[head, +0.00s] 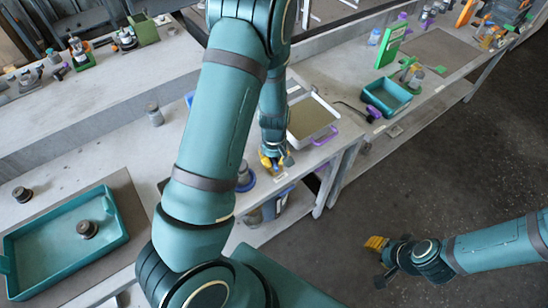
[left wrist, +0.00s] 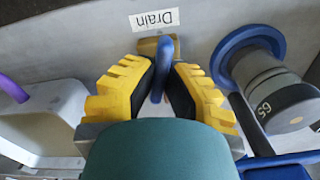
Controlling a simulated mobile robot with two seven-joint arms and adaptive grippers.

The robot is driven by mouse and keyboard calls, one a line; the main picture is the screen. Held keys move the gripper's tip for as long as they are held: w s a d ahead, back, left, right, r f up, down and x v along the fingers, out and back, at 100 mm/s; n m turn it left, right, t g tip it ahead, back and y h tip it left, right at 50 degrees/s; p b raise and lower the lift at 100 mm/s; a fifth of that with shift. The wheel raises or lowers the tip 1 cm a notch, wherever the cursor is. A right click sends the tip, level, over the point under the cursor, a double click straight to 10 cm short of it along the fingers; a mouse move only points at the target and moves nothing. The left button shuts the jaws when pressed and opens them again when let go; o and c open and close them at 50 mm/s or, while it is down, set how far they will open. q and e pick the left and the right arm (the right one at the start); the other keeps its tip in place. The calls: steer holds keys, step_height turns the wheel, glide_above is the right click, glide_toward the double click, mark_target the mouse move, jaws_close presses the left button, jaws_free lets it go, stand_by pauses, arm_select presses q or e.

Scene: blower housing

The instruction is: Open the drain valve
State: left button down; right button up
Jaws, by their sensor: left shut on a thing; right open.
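The drain valve shows in the left wrist view as a blue lever handle (left wrist: 167,80) on a small brass-coloured body (left wrist: 148,46). It sits just below a white label reading "Drain" (left wrist: 154,19); the label also shows in the head view (head: 281,177). My left gripper (left wrist: 167,82) has its yellow fingers shut on the blue handle, one on each side. In the head view my left gripper (head: 273,163) is at the bench's front edge, and the valve is mostly hidden there. My right gripper (head: 376,262) is open and empty above the floor at the lower right.
A blue-flanged grey cylinder marked 65 (left wrist: 280,95) is close to the left gripper. A white tray with purple handles (head: 331,134) sits beside my left arm. A teal tray (head: 50,250) lies lower left, a teal bin (head: 388,97) further back. The floor near my right arm is clear.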

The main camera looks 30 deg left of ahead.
mark_target(274, 160)
arm_select(q)
steer(key=shift+s+n, duration=0.1)
steer(key=shift+n, duration=0.6)
steer(key=shift+f+n, duration=0.1)
steer(key=shift+n, duration=0.2)
steer(key=c, duration=1)
jaws_free()
steer(key=shift+r, duration=0.6)
step_height(274, 160, up, 11)
